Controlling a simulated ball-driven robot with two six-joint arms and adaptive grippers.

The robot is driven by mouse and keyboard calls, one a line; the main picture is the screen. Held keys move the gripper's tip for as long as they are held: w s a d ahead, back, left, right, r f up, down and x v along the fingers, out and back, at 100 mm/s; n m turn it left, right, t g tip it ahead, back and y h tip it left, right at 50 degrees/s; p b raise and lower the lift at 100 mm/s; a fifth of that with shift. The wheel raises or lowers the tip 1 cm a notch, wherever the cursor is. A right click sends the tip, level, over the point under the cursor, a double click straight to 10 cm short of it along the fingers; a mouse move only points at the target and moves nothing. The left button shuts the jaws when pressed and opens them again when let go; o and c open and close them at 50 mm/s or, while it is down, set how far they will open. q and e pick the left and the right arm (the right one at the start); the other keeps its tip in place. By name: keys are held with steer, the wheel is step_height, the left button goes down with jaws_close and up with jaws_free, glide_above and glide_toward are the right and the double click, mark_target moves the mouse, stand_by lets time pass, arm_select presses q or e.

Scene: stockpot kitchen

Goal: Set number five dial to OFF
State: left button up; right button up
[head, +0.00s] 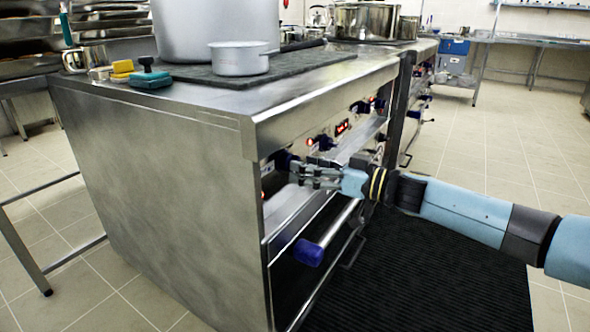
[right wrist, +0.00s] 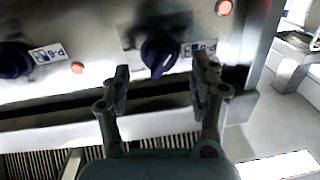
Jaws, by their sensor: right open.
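The stove's front panel (head: 322,148) carries dark blue dials. In the right wrist view, one dial (right wrist: 159,54) sits ahead of my right gripper (right wrist: 162,80), roughly between its two spread fingertips; I cannot tell whether they touch it. A second dial (right wrist: 14,60) is at the left edge. Small labels stand beside both, too blurred to read with certainty. In the head view, my right gripper (head: 298,174) reaches the near end of the panel, next to a dark blue dial (head: 283,160). My left gripper is not in view.
Red lamps glow on the panel. A black mat (head: 430,265) covers the floor in front.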

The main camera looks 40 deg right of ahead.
steer(key=shift+x, duration=1.7)
steer(key=shift+c, duration=0.3)
steer(key=c, duration=1.1)
